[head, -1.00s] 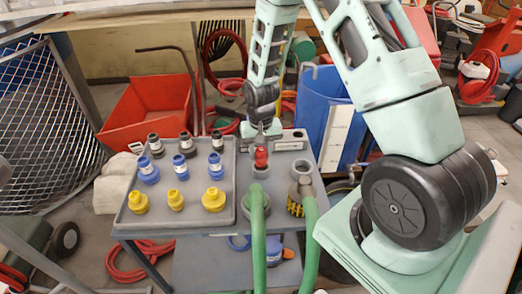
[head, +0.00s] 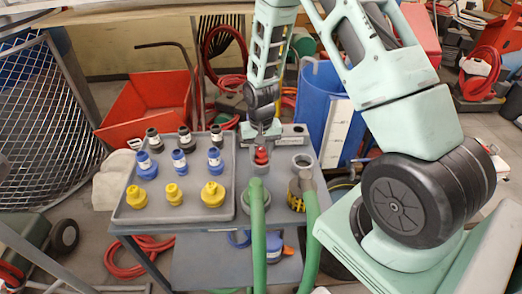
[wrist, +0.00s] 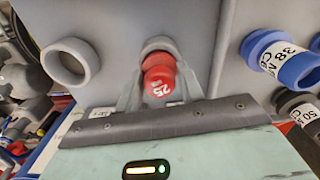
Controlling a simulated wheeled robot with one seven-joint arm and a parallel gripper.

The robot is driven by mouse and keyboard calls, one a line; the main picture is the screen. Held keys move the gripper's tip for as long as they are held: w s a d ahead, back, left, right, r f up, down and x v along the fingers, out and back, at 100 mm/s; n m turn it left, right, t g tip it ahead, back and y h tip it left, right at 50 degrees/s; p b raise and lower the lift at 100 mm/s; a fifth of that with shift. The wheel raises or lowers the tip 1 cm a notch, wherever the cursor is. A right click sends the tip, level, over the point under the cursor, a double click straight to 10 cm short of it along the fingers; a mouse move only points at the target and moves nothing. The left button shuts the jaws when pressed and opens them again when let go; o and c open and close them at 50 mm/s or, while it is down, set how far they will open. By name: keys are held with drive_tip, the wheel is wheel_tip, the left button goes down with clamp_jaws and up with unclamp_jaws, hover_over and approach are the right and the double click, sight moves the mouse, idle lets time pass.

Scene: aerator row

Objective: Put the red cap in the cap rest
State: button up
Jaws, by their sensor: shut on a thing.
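The red cap (head: 261,156) is between the fingers of my gripper (head: 263,140). My gripper is shut on it, pointing down over the right part of the grey table. In the wrist view the red cap (wrist: 160,82), with a white "25" on it, sits between the fingertips of my gripper (wrist: 160,88). A grey round fitting (wrist: 158,46) shows just beyond the cap; I cannot tell whether they touch. An open grey ring, probably the cap rest (head: 302,161), stands to the right. It is at the left in the wrist view (wrist: 70,62).
A grey tray (head: 229,205) at left holds black, blue and yellow fittings in rows. Two green hoses (head: 258,225) with collared ends rise in front of the cap and ring. A blue bin (head: 325,110) and a red container (head: 150,105) stand behind the table.

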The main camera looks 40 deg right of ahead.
drive_tip(key=shift+f, duration=0.5)
drive_tip(key=o, duration=1.1)
drive_tip(key=shift+r, duration=0.1)
drive_tip(key=shift+c, duration=0.2)
wheel_tip(320, 180, up, 17)
drive_tip(key=shift+r+b, duration=0.2)
drive_tip(key=shift+b, duration=0.2)
drive_tip(key=s+a+r+n, duration=0.25)
drive_tip(key=s+a, duration=0.25)
drive_tip(key=a, duration=0.4)
drive_tip(key=s+a+r+n, duration=0.1)
drive_tip(key=s+a+n, duration=0.35)
drive_tip(key=a, duration=0.45)
drive_tip(key=s+a+n, duration=0.3)
drive_tip(key=s, duration=0.4)
drive_tip(key=s+a+n, duration=0.3)
drive_tip(key=s, duration=0.5)
drive_tip(key=shift+a+r+y, duration=0.2)
drive_tip(key=shift+r+y, duration=0.1)
drive_tip(key=shift+r, duration=0.1)
